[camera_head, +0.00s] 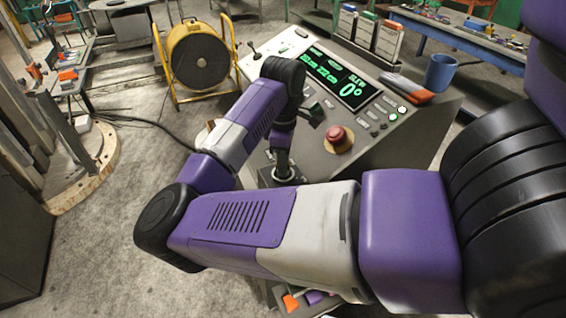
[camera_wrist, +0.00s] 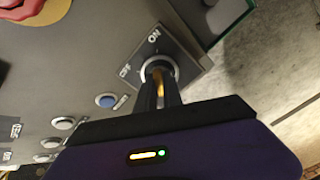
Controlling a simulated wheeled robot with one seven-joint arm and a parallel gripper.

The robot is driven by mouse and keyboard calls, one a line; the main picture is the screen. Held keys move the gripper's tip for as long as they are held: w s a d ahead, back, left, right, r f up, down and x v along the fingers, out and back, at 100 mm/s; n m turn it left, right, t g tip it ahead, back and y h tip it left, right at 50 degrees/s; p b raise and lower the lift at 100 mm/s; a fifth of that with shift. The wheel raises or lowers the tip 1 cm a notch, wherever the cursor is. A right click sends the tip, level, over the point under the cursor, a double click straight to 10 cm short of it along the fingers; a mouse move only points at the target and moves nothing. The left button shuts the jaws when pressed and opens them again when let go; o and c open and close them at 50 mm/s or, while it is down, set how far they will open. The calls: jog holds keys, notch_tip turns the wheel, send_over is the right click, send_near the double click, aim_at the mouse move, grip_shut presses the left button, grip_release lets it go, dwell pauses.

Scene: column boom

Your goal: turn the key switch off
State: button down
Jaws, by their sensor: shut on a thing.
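The key switch (camera_wrist: 158,66) is a round metal collar on a dark square plate lettered ON and OFF, seen in the wrist view. ON is at the plate's top corner and OFF at its left corner. My gripper (camera_wrist: 160,88) is shut on the brass-coloured key (camera_wrist: 160,77), with its two dark fingers reaching to the collar. The fingers hide much of the key, so I cannot tell which mark it points to. In the head view my gripper (camera_head: 284,172) is down at the near left part of the console, and the key is hidden there.
The grey console (camera_head: 310,165) has a red mushroom button (camera_head: 338,137), a green-lit display (camera_head: 338,77) and rows of small buttons. A yellow fan (camera_head: 198,55) stands behind on the left.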

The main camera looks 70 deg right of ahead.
jog(key=shift+f, duration=0.1)
jog(key=n+b, duration=0.4)
jog(key=b, duration=0.1)
jog(key=shift+f, duration=0.2)
jog(key=n+b, duration=0.4)
jog(key=b, duration=0.1)
jog(key=n+b, duration=0.4)
jog(key=shift+r+n, duration=0.1)
jog(key=shift+n, duration=0.3)
jog(key=shift+r+n+b, duration=0.2)
jog(key=shift+n+b, duration=1.2)
jog(key=shift+b, duration=0.1)
jog(key=c, duration=1.5)
grip_release()
jog(key=shift+o, duration=0.2)
